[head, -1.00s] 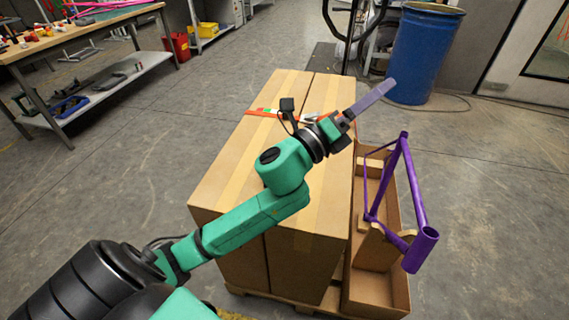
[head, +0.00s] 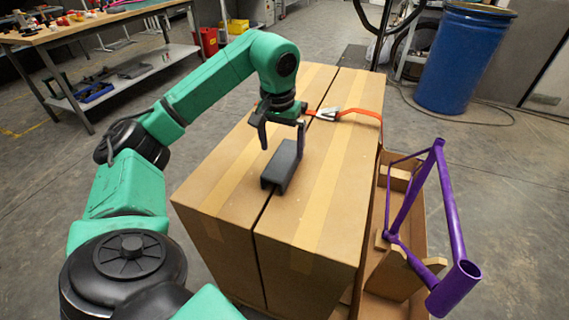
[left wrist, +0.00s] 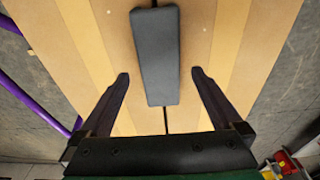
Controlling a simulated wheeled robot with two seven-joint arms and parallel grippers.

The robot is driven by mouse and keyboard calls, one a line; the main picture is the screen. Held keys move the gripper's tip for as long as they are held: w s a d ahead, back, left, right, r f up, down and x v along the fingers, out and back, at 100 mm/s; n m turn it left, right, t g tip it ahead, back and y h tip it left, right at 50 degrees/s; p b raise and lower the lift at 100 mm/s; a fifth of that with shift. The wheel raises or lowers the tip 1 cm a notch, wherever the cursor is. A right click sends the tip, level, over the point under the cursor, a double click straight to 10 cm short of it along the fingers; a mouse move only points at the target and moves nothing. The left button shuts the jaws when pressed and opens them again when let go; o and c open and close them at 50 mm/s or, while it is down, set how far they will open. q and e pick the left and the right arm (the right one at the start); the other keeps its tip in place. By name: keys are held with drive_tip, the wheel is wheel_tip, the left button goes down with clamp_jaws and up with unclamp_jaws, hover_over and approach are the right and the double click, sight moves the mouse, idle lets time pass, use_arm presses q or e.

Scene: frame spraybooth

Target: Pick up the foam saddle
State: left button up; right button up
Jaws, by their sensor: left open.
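The foam saddle (head: 281,168) is a dark grey, elongated block lying across the seam between two cardboard boxes. It also shows in the left wrist view (left wrist: 156,55), at the top middle. My left gripper (head: 282,152) points down at the saddle's far end. It is open and empty. In the left wrist view its two fingertips (left wrist: 161,73) are spread to either side of the saddle, with gaps on both sides. I cannot tell exactly how high the fingertips are above the box top. My right gripper is not in view.
The cardboard boxes (head: 318,205) have an orange strap (head: 362,113) across them behind the gripper. A purple bicycle frame (head: 447,205) stands in a cardboard holder at the right. A blue barrel (head: 456,60) is at the back right, a workbench (head: 92,28) at the back left.

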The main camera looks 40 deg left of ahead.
sight(283, 158)
use_arm(q)
drive_tip(key=f, duration=0.4)
drive_tip(key=w+f, duration=0.1)
drive_tip(key=f, duration=0.1)
drive_tip(key=shift+a+f, duration=0.15)
drive_tip(key=shift+a, duration=0.05)
drive_tip(key=c, duration=1.2)
drive_tip(key=shift+c, duration=0.2)
